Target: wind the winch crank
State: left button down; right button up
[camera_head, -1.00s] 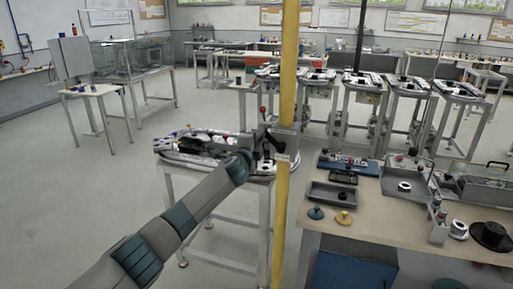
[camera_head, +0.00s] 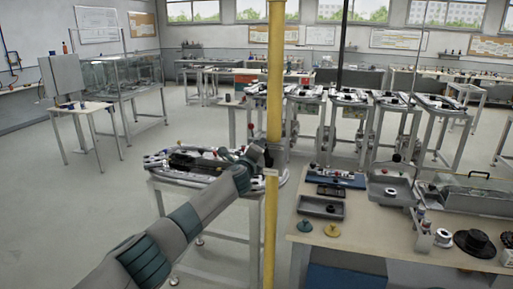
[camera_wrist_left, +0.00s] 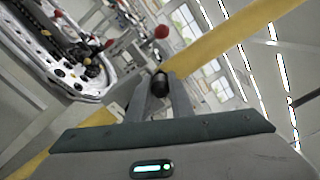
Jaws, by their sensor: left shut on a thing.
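A yellow post (camera_head: 273,110) stands upright in the middle of the head view, beside a small table with an oval ring track (camera_head: 180,160). My left gripper (camera_head: 262,155) is at the post, above the right end of that table. In the left wrist view its two fingers (camera_wrist_left: 160,92) are shut on a short black crank handle (camera_wrist_left: 160,80). The post (camera_wrist_left: 225,38) crosses diagonally behind the fingers there. The rest of the winch crank is mostly hidden by the gripper and is too small to make out. My right gripper is not in view.
A red ball knob (camera_wrist_left: 162,31) shows just beyond the fingers, apart from them. A workbench (camera_head: 370,232) with trays and parts stands to the right. More track tables (camera_head: 350,98) stand behind. The floor (camera_head: 70,210) at left is clear.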

pick_arm(q)
jog(key=shift+s+d+r, duration=0.2)
jog(key=shift+d+r, duration=0.1)
jog(key=shift+d, duration=0.35)
jog(key=c, duration=1.7)
grip_release()
jog(key=shift+o, duration=0.6)
jog(key=shift+d, duration=0.2)
jog(key=shift+f, duration=0.1)
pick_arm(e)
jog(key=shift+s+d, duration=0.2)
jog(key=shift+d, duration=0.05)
